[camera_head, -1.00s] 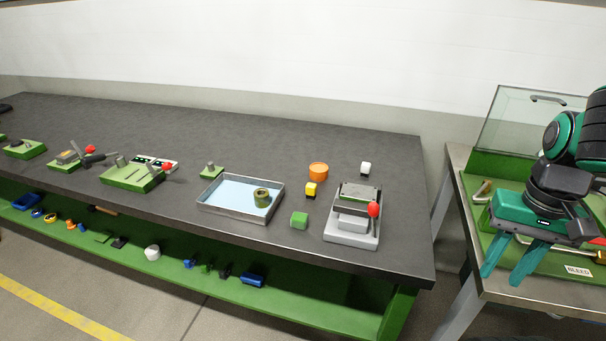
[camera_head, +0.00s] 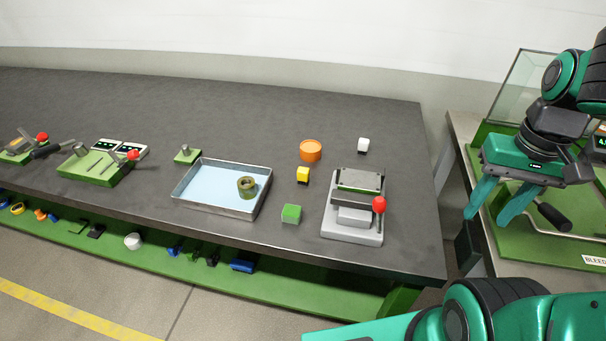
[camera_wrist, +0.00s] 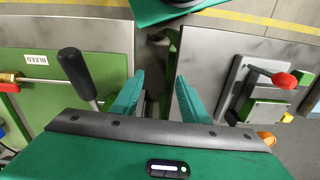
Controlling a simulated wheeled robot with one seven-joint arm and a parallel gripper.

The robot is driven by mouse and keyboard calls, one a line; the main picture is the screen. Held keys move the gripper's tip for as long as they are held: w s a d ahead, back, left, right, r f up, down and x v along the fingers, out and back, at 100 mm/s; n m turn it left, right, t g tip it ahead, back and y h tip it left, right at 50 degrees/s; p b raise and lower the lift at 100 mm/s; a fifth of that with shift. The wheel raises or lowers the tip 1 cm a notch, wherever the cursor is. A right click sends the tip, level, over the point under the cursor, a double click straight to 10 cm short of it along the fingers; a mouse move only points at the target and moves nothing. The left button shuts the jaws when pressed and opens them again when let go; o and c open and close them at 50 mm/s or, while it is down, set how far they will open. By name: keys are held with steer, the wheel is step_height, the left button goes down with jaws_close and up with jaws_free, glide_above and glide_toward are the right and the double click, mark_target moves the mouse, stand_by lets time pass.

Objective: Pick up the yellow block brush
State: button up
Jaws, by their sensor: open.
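The yellow block brush (camera_head: 303,174) is a small yellow block with a dark lower part. It stands on the dark bench top (camera_head: 120,100), between the orange round container and the green block. My gripper (camera_head: 491,214) is open and empty, with teal fingers pointing down, well to the right of the brush, near the gap between the bench and the side table. In the wrist view the open fingers (camera_wrist: 157,100) have nothing between them.
A grey press with a red knob (camera_head: 379,204) stands right of the brush. Around it are an orange container (camera_head: 311,150), a white block (camera_head: 363,145), a green block (camera_head: 291,213) and a water tray (camera_head: 180,195). The side table (camera_head: 458,150) carries a glass screen and black-handled lever.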

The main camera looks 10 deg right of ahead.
steer(key=w+a+n, duration=0.3)
steer(key=w+a, duration=0.1)
steer(key=w, duration=0.1)
steer(key=w+a+n+t+y, duration=0.1)
steer(key=w+a+n, duration=0.3)
steer(key=w, duration=0.2)
steer(key=w+a+n, duration=0.4)
steer(key=w+a, duration=0.1)
steer(key=w, duration=0.1)
steer(key=shift+r+t+y, duration=0.25)
steer(key=shift+t+y, duration=0.05)
steer(key=n+y, duration=0.2)
steer(key=n, duration=0.5)
glide_toward(304, 169)
steer(key=f, duration=0.5)
steer(key=shift+s+a, duration=0.15)
steer(key=shift+a, duration=0.25)
steer(key=shift+w+a+x, duration=0.1)
steer(key=shift+w+x, duration=0.05)
steer(key=shift+x, duration=0.8)
steer(key=shift+w+a+x, duration=0.15)
steer(key=shift+w+x, duration=0.05)
steer(key=shift+x, duration=0.8)
steer(key=shift+w+a+x, duration=0.1)
steer(key=shift+w+x, duration=0.05)
steer(key=shift+x, duration=0.8)
steer(key=shift+r, duration=0.2)
jaws_close()
